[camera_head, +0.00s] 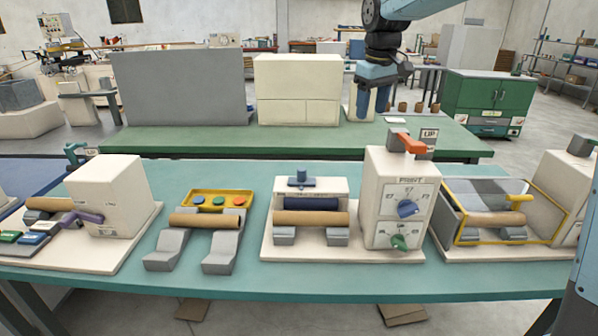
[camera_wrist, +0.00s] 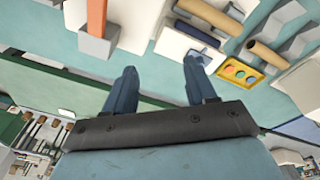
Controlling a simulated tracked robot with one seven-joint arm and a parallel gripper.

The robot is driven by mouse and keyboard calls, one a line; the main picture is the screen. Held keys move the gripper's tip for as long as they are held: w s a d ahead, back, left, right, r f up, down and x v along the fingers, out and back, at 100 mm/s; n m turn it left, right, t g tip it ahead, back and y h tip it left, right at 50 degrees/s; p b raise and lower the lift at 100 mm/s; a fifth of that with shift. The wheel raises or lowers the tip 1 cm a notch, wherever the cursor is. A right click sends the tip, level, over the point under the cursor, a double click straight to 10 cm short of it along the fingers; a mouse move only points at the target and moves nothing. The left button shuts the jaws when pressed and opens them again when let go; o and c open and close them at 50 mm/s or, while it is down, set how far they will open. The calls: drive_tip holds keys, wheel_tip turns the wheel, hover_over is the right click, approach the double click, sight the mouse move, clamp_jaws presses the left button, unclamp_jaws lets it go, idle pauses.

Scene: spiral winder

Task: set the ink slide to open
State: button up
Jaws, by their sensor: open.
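The print machine in the middle of the bench has a white box with a dark blue roller (camera_head: 312,203) inside. A blue slide handle (camera_head: 302,180) stands on top of that box, and I take it for the ink slide; it also shows as a blue cross shape in the wrist view (camera_wrist: 206,52). Its marks are too small to read. My gripper (camera_head: 373,108) is open and empty, above and behind the bench, to the right of the handle. In the wrist view my open fingers (camera_wrist: 159,68) are apart from the handle.
The control box (camera_head: 402,165) has an orange lever (camera_head: 411,143) on top, a blue knob (camera_head: 407,208) and a green knob (camera_head: 399,242). A yellow tray (camera_head: 218,200) with coloured discs sits to the left.

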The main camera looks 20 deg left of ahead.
drive_tip(key=w+a+f+n+g, duration=0.15)
drive_tip(key=w+a+f, duration=0.3)
drive_tip(key=a, duration=0.55)
drive_tip(key=n, duration=0.3)
hover_over(302, 170)
wheel_tip(302, 170, down, 6)
drive_tip(key=shift+m+h, duration=0.3)
drive_tip(key=shift+m, duration=0.05)
wheel_tip(302, 170, down, 14)
drive_tip(key=shift+w+d+r, duration=0.1)
clamp_jaws()
